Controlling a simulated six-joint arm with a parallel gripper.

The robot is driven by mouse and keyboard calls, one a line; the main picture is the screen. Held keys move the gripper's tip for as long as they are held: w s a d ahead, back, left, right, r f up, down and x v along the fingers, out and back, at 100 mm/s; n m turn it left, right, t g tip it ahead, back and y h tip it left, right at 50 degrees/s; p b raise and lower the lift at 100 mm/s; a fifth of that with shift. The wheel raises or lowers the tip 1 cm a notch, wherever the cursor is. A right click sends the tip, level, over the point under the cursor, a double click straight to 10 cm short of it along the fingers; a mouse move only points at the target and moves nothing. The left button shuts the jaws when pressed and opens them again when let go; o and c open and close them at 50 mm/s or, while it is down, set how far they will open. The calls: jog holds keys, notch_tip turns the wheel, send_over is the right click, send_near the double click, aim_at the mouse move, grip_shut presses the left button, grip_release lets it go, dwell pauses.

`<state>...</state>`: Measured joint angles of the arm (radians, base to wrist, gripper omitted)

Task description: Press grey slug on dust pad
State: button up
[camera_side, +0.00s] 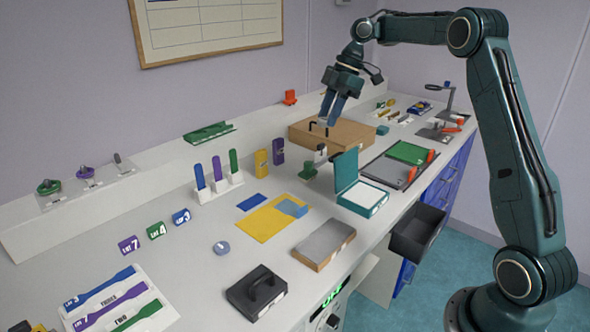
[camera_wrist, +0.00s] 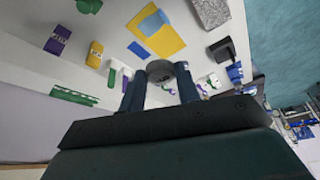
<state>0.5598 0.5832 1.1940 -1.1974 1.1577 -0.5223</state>
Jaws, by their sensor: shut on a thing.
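The grey slug (camera_wrist: 160,71), a short round piece, sits between the fingers of my gripper (camera_wrist: 160,88) in the wrist view. My gripper (camera_side: 331,122) is shut on it. In the side view the slug is too small and covered to make out clearly. There my fingers point down, above or in front of the light wooden box. A teal hinged box (camera_side: 349,169) stands with its lid up, to the right of and nearer than the gripper. The white pad (camera_side: 363,195) inside it looks like the dust pad; nothing shows on it. My gripper is apart from it.
The wooden box (camera_side: 354,139) stands close below the gripper. A yellow sheet (camera_side: 268,226) lies left of the teal box, with a grey slab (camera_side: 324,237) nearer. A green board (camera_side: 408,153) lies at the right. A dark drawer (camera_side: 418,232) hangs open at the bench front.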

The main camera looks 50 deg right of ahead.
send_over(364, 194)
jog(key=d, duration=0.1)
notch_tip(364, 194, down, 16)
jog(key=shift+s+r, duration=0.25)
jog(key=shift+s, duration=0.05)
jog(key=shift+f, duration=0.25)
dwell(0.5)
jog(key=shift+f, duration=2.75)
jog(key=shift+f, duration=0.55)
dwell(0.5)
jog(key=shift+r, duration=0.1)
notch_tip(364, 194, up, 7)
dwell(1.2)
